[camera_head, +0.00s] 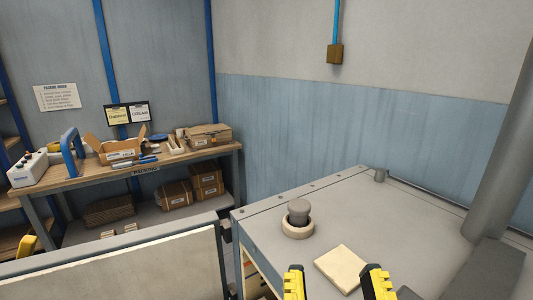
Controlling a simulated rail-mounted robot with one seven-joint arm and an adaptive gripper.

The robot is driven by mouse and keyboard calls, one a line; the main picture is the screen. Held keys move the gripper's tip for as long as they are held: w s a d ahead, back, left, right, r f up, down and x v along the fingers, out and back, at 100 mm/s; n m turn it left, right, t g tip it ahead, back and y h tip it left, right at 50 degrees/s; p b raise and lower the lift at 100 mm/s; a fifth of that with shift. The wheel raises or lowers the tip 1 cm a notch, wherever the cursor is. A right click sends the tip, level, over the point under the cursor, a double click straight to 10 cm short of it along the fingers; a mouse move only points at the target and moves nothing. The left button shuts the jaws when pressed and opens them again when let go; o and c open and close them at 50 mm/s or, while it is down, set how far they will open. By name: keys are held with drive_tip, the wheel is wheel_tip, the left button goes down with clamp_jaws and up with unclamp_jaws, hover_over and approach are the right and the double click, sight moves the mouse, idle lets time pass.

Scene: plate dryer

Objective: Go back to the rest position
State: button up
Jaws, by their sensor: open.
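My gripper (336,282) shows at the bottom edge of the head view, with two yellow fingertips spread apart and nothing seen held between them. A square cream plate (341,268) lies flat on the grey machine top (390,215), just beyond and between the fingertips in the picture. Whether the fingers touch the top cannot be told. A grey round knob-like piece (298,210) stands inside a cream ring (297,229) near the machine's left edge. The rest of my arm is out of view.
A grey column (503,140) rises at the right, with a dark grey block (492,270) near its foot. A pale panel (120,272) stands at lower left. A packing bench (130,172) with boxes is behind it.

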wheel_tip(320, 180, up, 33)
drive_tip(key=p, duration=3.2)
drive_tip(key=shift+r, duration=0.2)
